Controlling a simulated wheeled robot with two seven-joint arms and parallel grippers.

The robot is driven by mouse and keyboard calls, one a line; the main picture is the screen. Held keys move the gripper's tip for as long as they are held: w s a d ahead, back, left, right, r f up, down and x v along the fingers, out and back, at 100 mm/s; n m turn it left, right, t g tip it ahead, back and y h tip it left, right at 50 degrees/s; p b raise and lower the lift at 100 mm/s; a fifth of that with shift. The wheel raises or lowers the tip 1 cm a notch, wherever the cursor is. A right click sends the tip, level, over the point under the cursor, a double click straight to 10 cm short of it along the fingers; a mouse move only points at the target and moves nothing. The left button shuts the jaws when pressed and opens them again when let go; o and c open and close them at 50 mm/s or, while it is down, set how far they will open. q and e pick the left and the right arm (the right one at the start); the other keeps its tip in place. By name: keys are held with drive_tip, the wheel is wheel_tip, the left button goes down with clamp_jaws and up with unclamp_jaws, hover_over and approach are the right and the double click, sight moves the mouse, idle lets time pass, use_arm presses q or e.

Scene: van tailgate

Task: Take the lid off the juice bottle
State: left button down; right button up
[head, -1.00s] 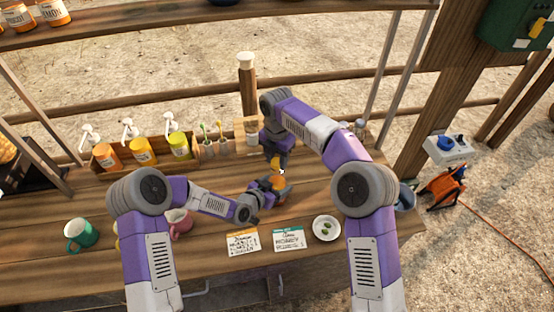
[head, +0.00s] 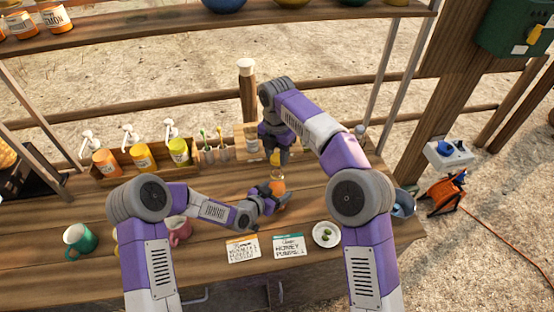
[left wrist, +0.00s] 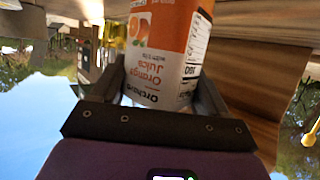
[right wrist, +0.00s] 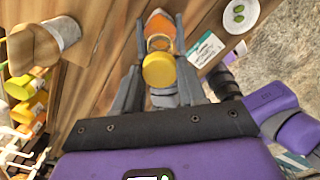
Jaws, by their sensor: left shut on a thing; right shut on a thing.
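The juice bottle (head: 277,184) is a clear bottle of orange juice standing above the counter in the middle of the head view. My left gripper (head: 272,196) is shut around its body. The left wrist view shows its orange and white "Orange Juice" label (left wrist: 160,50) between the fingers. The yellow lid (right wrist: 159,70) is between the fingers of my right gripper (right wrist: 160,88), which is shut on it. In the head view the lid (head: 275,158) is above the bottle's neck and looks apart from it. The right fingers partly hide the lid there.
Pump bottles (head: 142,156) and a holder with spoons (head: 213,152) line the back left. Two cards (head: 289,246) and a small plate (head: 326,235) lie in front right. A green mug (head: 80,241) and a pink jug (head: 179,231) stand at left.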

use_arm(q)
unclamp_jaws()
